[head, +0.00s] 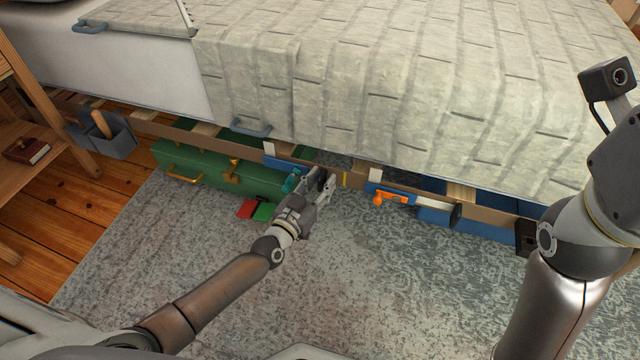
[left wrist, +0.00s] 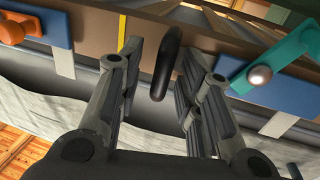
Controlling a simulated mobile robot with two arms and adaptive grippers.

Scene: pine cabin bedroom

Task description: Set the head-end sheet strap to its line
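A blue plate with a teal lever (head: 292,181) is on the bed's side rail (head: 400,194); the lever also shows at right in the left wrist view (left wrist: 285,58). Beside it is a dark rounded tab (left wrist: 166,62). A yellow line (head: 345,180) marks the rail just right of it in the head view; it also shows in the left wrist view (left wrist: 122,31). My left gripper (head: 327,186) is at the rail, open, its fingers either side of the tab with visible gaps. A second blue plate with an orange lever (head: 391,198) is farther right. My right gripper is out of view.
Under the bed are a green case (head: 215,172) and a blue box (head: 480,226). Red (head: 247,209) and green (head: 265,212) pieces lie on the rug. The grey mattress cover (head: 400,80) overhangs the rail. A wooden shelf (head: 30,110) stands at left. The rug's middle is clear.

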